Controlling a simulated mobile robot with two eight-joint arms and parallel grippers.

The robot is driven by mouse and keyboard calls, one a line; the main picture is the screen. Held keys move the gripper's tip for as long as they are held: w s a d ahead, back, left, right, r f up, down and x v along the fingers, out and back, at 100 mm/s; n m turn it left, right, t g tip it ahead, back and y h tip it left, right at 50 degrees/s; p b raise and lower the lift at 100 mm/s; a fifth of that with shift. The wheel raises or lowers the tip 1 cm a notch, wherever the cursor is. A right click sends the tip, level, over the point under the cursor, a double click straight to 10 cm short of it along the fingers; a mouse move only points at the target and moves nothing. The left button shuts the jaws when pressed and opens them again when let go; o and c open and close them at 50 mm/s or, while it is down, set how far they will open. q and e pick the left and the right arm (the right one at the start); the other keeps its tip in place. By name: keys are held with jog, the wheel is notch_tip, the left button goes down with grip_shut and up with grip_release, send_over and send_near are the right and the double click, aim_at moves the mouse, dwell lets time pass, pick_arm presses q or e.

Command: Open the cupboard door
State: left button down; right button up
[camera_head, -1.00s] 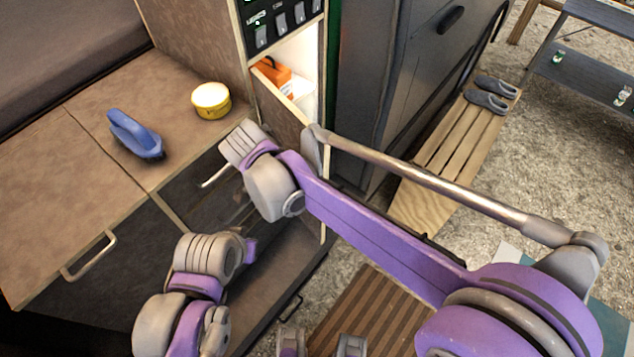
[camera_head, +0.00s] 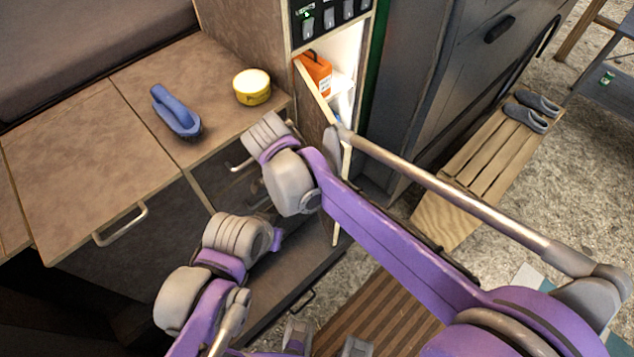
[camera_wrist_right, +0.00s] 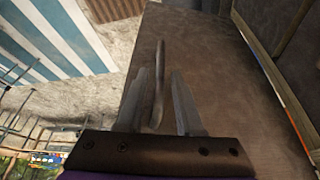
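The cupboard door (camera_head: 312,112) is a brown panel with a pale edge, standing ajar in front of the lit cupboard (camera_head: 345,62). In the right wrist view the door's face (camera_wrist_right: 215,65) fills the middle, with a slim upright bar handle (camera_wrist_right: 158,75). My right gripper (camera_wrist_right: 159,92) has its two fingers apart, one on each side of the handle; I see no firm clamp on it. In the head view my right wrist covers the handle and the fingers. My left arm is bent low in front of the drawers; its gripper fingers do not show.
An orange box (camera_head: 314,72) stands inside the cupboard. A blue brush (camera_head: 176,112) and a yellow tub (camera_head: 252,88) lie on the worktop (camera_head: 75,140). A slatted bench (camera_head: 480,150) with grey slippers (camera_head: 530,115) stands at the right. Drawer handles (camera_head: 120,226) protrude below the worktop.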

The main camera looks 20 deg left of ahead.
jog(key=shift+o, duration=0.2)
jog(key=shift+r, duration=0.1)
jog(key=v, duration=1)
jog(key=shift+r, duration=0.25)
jog(key=shift+s+a, duration=0.15)
jog(key=shift+s, duration=0.05)
